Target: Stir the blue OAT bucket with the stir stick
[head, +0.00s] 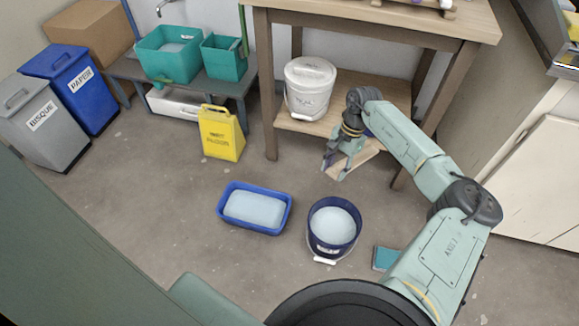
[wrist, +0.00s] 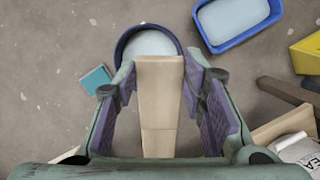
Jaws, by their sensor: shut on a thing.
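The blue bucket (head: 313,238) stands on the floor at the centre of the head view, filled with pale blue-grey liquid; its label is too small to read. The bucket's rim also shows at the top of the wrist view (wrist: 122,45). My gripper (head: 338,163) is above the floor, behind the bucket in the head view and in front of the wooden table. In the wrist view my gripper (wrist: 162,85) is shut on the flat wooden stir stick (wrist: 161,105). The stick overlaps the bucket's near rim in that picture; its depth there cannot be told.
A blue basin (head: 284,216) of pale liquid stands left of the bucket. A teal block (head: 386,258) lies to its right. A white lidded bucket (head: 310,85) is on the table's lower shelf. Open floor lies between.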

